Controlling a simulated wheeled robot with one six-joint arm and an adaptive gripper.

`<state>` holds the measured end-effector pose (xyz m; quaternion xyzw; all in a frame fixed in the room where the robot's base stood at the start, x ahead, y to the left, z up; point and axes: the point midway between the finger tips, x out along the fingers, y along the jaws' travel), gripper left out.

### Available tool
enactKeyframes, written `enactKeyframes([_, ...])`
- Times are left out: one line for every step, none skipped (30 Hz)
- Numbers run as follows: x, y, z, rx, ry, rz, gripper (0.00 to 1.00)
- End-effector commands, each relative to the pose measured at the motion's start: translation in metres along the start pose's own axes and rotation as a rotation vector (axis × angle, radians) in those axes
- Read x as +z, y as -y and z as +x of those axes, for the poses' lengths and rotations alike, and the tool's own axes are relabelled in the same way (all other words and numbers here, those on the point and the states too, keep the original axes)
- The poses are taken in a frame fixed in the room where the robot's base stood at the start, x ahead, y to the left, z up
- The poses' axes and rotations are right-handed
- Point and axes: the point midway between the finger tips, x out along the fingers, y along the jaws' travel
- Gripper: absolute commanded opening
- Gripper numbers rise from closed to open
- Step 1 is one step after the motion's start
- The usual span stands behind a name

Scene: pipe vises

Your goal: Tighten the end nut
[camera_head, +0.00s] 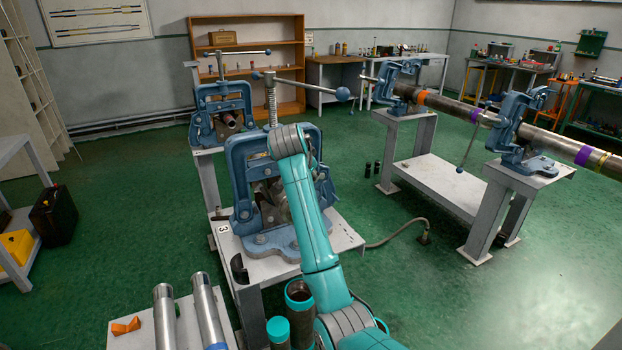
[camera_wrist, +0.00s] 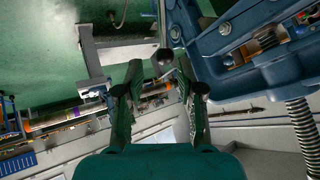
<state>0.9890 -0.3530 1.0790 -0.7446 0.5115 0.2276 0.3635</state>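In the head view, the near blue pipe vise (camera_head: 244,172) stands on a light bench, with an upright threaded screw (camera_head: 271,104) and a crossbar handle (camera_head: 302,83). The handle ends in a large ball (camera_head: 343,94) on the right. My arm's wrist covers the vise's middle, and my gripper's fingers are hidden there. In the wrist view, my gripper (camera_wrist: 160,72) is open, its two dark fingers apart. A small dark round piece (camera_wrist: 163,60) shows between the fingertips; I cannot tell if it is the end nut or whether it is touched. The blue vise frame (camera_wrist: 232,50) is close on the right.
A second blue vise (camera_head: 220,112) stands behind. Two more vises (camera_head: 398,82) (camera_head: 520,130) hold a long pipe (camera_head: 462,110) on the right. Loose pipes (camera_head: 207,310) stand at the front left. Green floor (camera_head: 110,225) lies open at left.

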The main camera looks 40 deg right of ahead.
Motion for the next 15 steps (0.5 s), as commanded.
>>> enactKeyframes([0.000, 0.001, -0.009, -0.003, -0.001, 0.001, 0.37])
enactKeyframes([0.000, 0.001, -0.013, -0.002, -0.001, 0.001, 0.37])
enactKeyframes([-0.001, 0.001, -0.018, -0.002, -0.002, 0.000, 0.37])
enactKeyframes([-0.001, 0.001, -0.021, -0.002, -0.002, 0.000, 0.37])
enactKeyframes([-0.001, 0.000, -0.023, -0.001, -0.002, 0.000, 0.37])
enactKeyframes([-0.001, 0.000, -0.026, 0.000, -0.002, 0.000, 0.37])
enactKeyframes([-0.001, 0.000, -0.028, 0.000, -0.002, 0.000, 0.37])
enactKeyframes([-0.001, 0.000, -0.029, 0.000, -0.002, 0.000, 0.37])
enactKeyframes([-0.001, 0.000, -0.031, 0.000, -0.002, 0.000, 0.37])
enactKeyframes([-0.001, 0.000, -0.031, 0.000, -0.002, 0.000, 0.37])
enactKeyframes([-0.001, 0.000, -0.032, 0.000, -0.002, 0.000, 0.37])
enactKeyframes([-0.001, 0.000, -0.032, 0.001, -0.001, 0.000, 0.37])
enactKeyframes([-0.001, 0.000, -0.032, 0.001, -0.001, 0.000, 0.37])
enactKeyframes([-0.001, 0.000, -0.032, 0.001, -0.001, 0.000, 0.37])
enactKeyframes([-0.001, 0.000, -0.032, 0.001, -0.001, 0.000, 0.37])
